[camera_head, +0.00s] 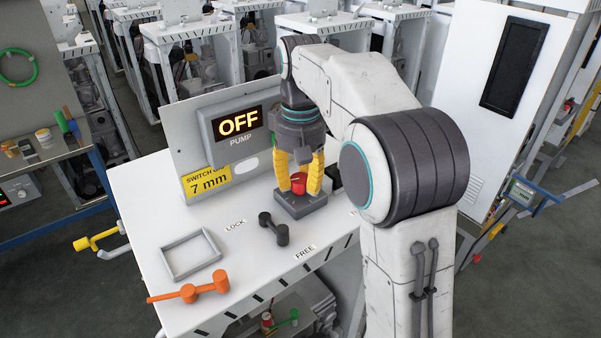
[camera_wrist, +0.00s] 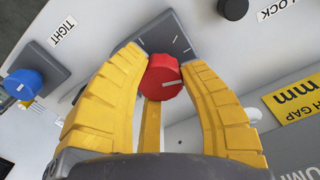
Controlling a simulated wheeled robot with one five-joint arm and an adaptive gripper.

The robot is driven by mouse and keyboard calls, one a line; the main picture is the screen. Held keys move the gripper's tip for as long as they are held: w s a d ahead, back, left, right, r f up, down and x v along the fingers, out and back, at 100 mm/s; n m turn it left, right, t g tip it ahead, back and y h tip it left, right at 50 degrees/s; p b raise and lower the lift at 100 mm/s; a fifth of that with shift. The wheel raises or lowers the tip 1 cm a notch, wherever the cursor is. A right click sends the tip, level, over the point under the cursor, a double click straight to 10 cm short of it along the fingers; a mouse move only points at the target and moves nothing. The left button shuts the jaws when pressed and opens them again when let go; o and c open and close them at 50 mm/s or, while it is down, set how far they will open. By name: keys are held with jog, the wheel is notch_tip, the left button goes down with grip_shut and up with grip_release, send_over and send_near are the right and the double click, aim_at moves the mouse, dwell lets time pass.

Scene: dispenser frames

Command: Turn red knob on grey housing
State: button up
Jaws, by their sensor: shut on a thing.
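The red knob (camera_head: 299,179) sits on a grey housing (camera_head: 301,205) on the white table. It also shows in the wrist view (camera_wrist: 166,76), with a pale line on its face, and tick marks on the housing (camera_wrist: 168,40) beyond it. My gripper (camera_head: 299,184) points down over the housing, its yellow fingers closed around the knob. In the wrist view the fingertips (camera_wrist: 163,60) lie on both sides of the knob. A display (camera_head: 238,122) behind reads OFF above the word PUMP.
A black dumbbell-shaped part (camera_head: 273,229), a grey square frame (camera_head: 190,254) and an orange handle-like part (camera_head: 190,292) lie on the white table (camera_head: 135,200). A blue knob (camera_wrist: 22,84) is near the label TIGHT in the wrist view. An upright panel (camera_head: 185,125) stands behind.

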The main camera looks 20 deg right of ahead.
aim_at(300, 178)
jog(key=shift+f, duration=0.15)
jog(key=o, duration=1.2)
jog(key=shift+r, duration=3.8)
